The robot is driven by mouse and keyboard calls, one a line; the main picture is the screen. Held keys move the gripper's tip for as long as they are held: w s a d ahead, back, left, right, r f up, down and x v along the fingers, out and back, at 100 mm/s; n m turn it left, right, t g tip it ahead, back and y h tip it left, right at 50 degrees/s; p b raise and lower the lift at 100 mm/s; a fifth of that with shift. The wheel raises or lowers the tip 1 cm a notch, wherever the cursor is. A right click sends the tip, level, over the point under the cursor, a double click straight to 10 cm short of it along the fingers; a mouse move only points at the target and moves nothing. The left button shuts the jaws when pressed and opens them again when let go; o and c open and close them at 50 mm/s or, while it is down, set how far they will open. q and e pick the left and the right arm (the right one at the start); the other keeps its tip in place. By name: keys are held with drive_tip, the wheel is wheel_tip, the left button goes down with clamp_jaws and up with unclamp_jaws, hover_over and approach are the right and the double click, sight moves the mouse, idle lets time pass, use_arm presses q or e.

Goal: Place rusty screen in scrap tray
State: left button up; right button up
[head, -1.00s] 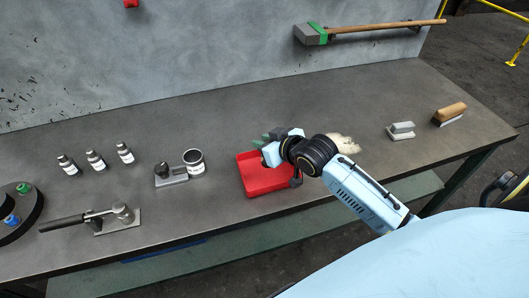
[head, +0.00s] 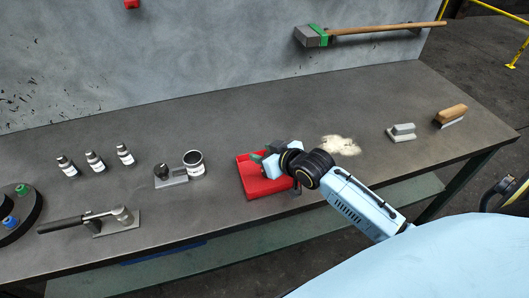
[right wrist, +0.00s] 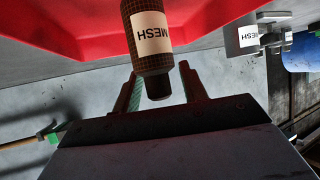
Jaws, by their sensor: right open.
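The rusty screen (right wrist: 147,50) is a brown mesh cylinder with a white MESH label and a dark end. In the right wrist view it shows against the red scrap tray (right wrist: 60,40), with its dark end between my right fingers (right wrist: 158,88). The fingers are open, with a gap on each side of it. In the head view my right gripper (head: 262,152) is over the back of the red scrap tray (head: 270,187), and I cannot make out the screen there. Whether the screen rests on the tray floor is unclear. My left gripper is out of view.
Left of the tray stand a grey metal stand (head: 172,176) and a dark-mouthed can (head: 194,163). Several small bottles (head: 95,161) and a long-handled tool (head: 85,219) are farther left. A pale powder patch (head: 339,146) and brushes (head: 450,115) lie right.

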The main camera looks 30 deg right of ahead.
drive_tip(key=shift+s+r, duration=0.1)
drive_tip(key=shift+r, duration=0.1)
drive_tip(key=p+v, duration=0.1)
drive_tip(key=v, duration=1)
drive_tip(key=shift+s+r, duration=0.15)
drive_tip(key=shift+s, duration=0.2)
